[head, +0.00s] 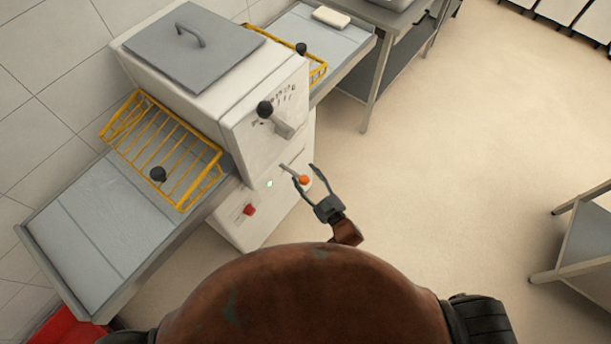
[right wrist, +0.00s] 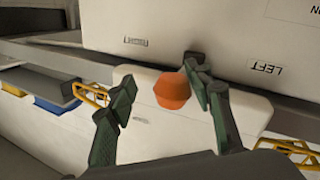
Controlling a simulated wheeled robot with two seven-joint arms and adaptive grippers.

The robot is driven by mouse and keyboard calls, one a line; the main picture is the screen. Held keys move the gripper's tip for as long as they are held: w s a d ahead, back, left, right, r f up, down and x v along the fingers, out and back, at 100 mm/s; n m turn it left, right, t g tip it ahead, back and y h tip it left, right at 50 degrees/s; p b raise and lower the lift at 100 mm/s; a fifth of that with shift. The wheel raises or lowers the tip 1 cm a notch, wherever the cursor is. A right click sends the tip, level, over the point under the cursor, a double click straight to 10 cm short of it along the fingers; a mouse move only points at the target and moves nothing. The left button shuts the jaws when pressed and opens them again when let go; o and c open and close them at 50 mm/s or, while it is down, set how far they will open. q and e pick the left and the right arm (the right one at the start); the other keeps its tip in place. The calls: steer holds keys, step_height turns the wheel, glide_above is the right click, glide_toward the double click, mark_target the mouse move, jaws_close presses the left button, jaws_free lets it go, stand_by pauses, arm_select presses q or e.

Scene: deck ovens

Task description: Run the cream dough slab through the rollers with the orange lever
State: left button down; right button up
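The dough sheeter (head: 265,105) is a white machine with a grey lid. The cream dough slab (head: 331,17) lies on its far belt, at the upper right. The orange lever knob (head: 304,180) is low on the machine's front. My right gripper (head: 302,174) is open, with its fingers spread about the knob in the head view. In the right wrist view the orange knob (right wrist: 173,91) shows between the gripper's two fingers (right wrist: 163,100), nearer the right one; I cannot tell whether they touch. My left gripper is not in view.
Yellow wire guards (head: 163,148) stand over both belts. The near belt (head: 105,225) is bare. A black knob (head: 265,109) and a red button (head: 249,209) are on the front. A steel table (head: 398,42) stands beyond; another (head: 588,240) is at right. Floor between is clear.

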steer(key=v, duration=1.2)
steer(key=s+d+f+m+g+h, duration=0.15)
steer(key=s+d+f, duration=0.25)
steer(key=f, duration=0.7)
steer(key=s+d+f+m+g+h, duration=0.1)
steer(key=s+d+f+g+h, duration=0.2)
steer(key=f, duration=0.7)
steer(key=s+d+f+m+g+h, duration=0.15)
steer(key=s+d+f, duration=0.3)
steer(key=f, duration=0.65)
steer(key=s+d+f+m+g+h, duration=0.1)
steer(key=s+d+f+g, duration=0.2)
steer(key=s+f, duration=0.3)
steer(key=s+d+f+m+g, duration=0.2)
steer(key=s+f, duration=0.4)
steer(key=s, duration=0.9)
steer(key=s+d+f+m+g+h, duration=0.1)
steer(key=s+d+f+g, duration=0.3)
steer(key=s, duration=0.7)
steer(key=d+f, duration=0.1)
steer(key=d, duration=0.1)
steer(key=shift+s+d+f+h, duration=0.25)
steer(key=shift+d+f+h, duration=0.05)
steer(key=shift+d+f, duration=0.1)
